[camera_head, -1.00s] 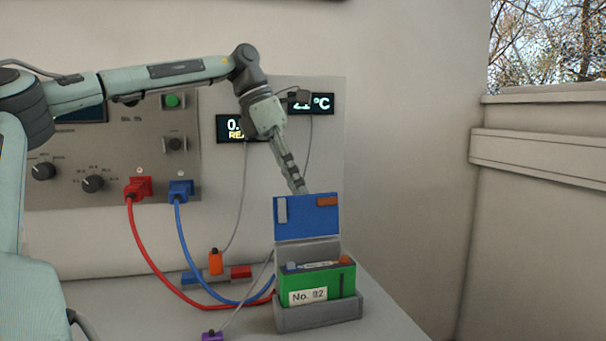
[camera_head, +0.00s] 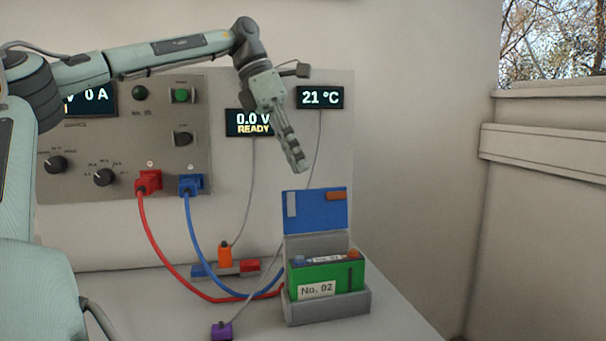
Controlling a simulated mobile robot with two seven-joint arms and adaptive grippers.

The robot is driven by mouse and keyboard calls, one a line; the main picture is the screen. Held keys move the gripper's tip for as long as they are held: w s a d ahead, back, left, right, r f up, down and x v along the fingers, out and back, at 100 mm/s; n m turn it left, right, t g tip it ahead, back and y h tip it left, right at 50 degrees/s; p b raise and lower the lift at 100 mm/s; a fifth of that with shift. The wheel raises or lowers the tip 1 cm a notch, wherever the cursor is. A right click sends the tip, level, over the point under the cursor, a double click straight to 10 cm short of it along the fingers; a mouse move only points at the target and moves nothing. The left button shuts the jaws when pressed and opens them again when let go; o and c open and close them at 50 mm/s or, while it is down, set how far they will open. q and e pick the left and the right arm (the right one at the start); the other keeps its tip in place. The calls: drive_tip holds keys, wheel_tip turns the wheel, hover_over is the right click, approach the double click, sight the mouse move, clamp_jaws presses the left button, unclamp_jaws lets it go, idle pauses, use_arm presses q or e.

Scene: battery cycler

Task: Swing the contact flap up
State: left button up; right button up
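The contact flap (camera_head: 315,215) is a blue panel with one grey and one orange-brown contact pad. It stands up, nearly upright, at the back of the grey battery holder (camera_head: 328,312). A green battery (camera_head: 335,278) labelled "No. 02" sits in the holder, its top uncovered in front of the flap. My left gripper (camera_head: 300,169) points down just above the flap's top edge, with a small visible gap. Its fingers look slim and close together from this side, so their opening cannot be judged. My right gripper is out of view.
A red plug (camera_head: 149,182) and a blue plug (camera_head: 190,185) sit in the panel, their cables running to the holder. An orange plug (camera_head: 225,256) and a purple plug (camera_head: 221,331) are on the table. The wall right of the holder is clear.

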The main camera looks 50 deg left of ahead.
use_arm(q)
drive_tip(key=v, duration=0.8)
drive_tip(key=shift+s, duration=0.1)
idle(0.3)
